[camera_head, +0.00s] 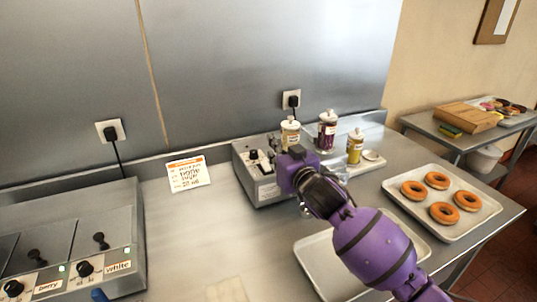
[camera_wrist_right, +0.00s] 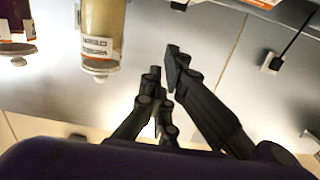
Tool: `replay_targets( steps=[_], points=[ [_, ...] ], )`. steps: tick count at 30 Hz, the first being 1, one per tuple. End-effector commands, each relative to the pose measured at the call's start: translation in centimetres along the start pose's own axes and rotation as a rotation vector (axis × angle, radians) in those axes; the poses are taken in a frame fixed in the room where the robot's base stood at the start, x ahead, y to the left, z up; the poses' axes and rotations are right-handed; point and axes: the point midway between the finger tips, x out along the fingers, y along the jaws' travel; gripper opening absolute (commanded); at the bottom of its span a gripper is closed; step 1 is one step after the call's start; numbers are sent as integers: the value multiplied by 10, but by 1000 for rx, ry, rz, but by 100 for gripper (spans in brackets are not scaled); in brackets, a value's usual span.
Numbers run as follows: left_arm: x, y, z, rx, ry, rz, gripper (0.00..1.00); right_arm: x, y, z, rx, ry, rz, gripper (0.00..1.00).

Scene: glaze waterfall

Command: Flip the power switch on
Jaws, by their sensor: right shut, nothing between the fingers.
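A grey metal control box (camera_head: 268,192) stands on the counter, with small black controls (camera_head: 254,155) on its top left. I cannot tell which of them is the power switch, as my purple right wrist covers the box's right part. My right arm comes in from the lower right, and its fingers are mostly hidden in the head view. In the right wrist view my right gripper (camera_wrist_right: 163,62) is shut and empty, its black fingertips close together. I cannot tell whether it touches the box. My left gripper is not in view.
Several topping jars (camera_head: 327,130) stand behind and right of the wrist. A tray of donuts (camera_head: 484,219) lies at right, an empty tray (camera_head: 318,262) under my arm. A two-well glaze warmer (camera_head: 125,225) stands at left, an orange-headed card (camera_head: 188,174) between. Wall outlets (camera_head: 110,130) are behind.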

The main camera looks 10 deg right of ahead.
Motion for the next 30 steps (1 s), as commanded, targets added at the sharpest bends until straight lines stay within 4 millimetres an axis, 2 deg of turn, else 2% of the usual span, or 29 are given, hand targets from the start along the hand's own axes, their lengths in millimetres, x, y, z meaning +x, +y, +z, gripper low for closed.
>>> replay_targets(
  steps=[1,5,7,12,26,30],
  points=[
    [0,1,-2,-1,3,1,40,12,0,-1,-1,0,0,0],
    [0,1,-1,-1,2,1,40,39,0,0,0,-1,0,0],
    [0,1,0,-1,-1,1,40,40,0,16,2,-6,0,0],
    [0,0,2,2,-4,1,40,44,0,34,2,-2,0,0],
    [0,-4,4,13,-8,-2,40,46,-1,39,1,0,-1,0],
    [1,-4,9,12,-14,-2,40,53,0,42,1,-3,-1,0]
  ],
)
